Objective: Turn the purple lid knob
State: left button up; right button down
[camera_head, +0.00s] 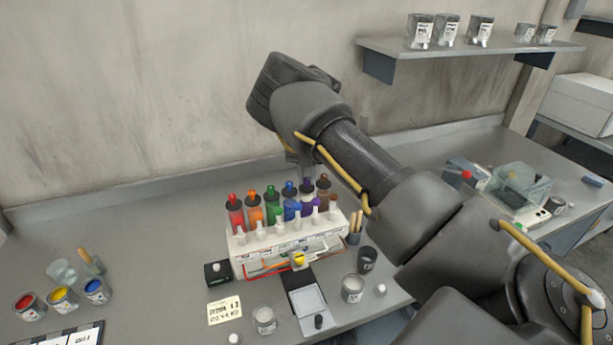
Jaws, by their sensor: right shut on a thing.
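A white dispenser rack (275,243) stands on the bench with a row of bottles in red, orange, green, blue, purple and brown. The purple lid knob (307,184) tops the purple bottle, second from the right. My right arm reaches over the rack from the right. My right gripper (305,172) points down at the purple lid knob and is shut on it. The arm's wrist hides most of the gripper, so the fingers show only in part. How far the knob is turned cannot be seen. My left gripper is not in view.
In front of the rack are a scale (309,301), a label card (224,310), a glass jar (265,320) and a small black box (217,272). Open paint cups (62,298) stand at the left. A shelf with cans (470,50) hangs behind. The bench left of the rack is mostly clear.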

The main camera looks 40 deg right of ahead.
jog(key=m, duration=0.4)
jog(key=shift+m, duration=2.5)
jog(key=c, duration=1.3)
grip_release()
